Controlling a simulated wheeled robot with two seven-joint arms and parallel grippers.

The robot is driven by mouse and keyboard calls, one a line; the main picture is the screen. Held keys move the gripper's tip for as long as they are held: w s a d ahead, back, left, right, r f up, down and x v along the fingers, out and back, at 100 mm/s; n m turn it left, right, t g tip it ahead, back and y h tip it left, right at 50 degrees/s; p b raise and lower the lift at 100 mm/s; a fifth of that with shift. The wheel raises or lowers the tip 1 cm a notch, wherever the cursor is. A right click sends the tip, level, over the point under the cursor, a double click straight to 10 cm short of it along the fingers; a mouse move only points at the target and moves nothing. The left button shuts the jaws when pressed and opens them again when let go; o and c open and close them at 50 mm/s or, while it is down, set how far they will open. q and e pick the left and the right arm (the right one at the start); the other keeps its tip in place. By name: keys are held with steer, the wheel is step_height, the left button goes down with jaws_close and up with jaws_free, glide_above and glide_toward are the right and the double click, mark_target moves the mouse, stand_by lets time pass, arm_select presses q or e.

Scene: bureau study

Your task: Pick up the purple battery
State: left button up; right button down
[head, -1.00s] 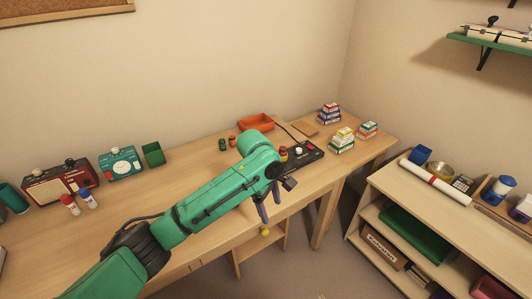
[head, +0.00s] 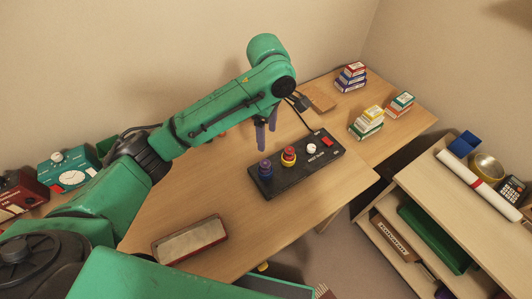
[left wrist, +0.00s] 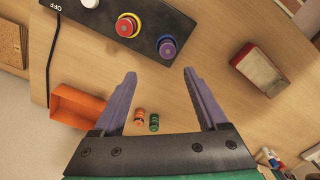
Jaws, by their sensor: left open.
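My right gripper is not in view.
The device has a white knob (head: 311,148) and a red switch (head: 327,140). An orange battery (left wrist: 139,116), a green battery (left wrist: 154,122) and an orange tray (left wrist: 82,105) lie near the gripper. A grey-topped block (head: 190,240) lies front left. Small box stacks (head: 367,122) stand right.

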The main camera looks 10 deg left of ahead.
arm_select(q)
glide_above(265, 163)
steer(key=f, duration=0.5)
steer(key=shift+s+d+f+p, duration=0.25)
steer(key=shift+s+f+p, duration=0.05)
steer(key=shift+s+p, duration=0.1)
steer(key=f, duration=0.4)
steer(key=w+f+p, duration=0.1)
steer(key=shift+a+f, duration=0.35)
steer(key=shift+f, duration=0.05)
steer(key=shift+s+f, duration=0.15)
steer(key=shift+f, duration=0.3)
steer(key=c, duration=0.3)
jaws_close()
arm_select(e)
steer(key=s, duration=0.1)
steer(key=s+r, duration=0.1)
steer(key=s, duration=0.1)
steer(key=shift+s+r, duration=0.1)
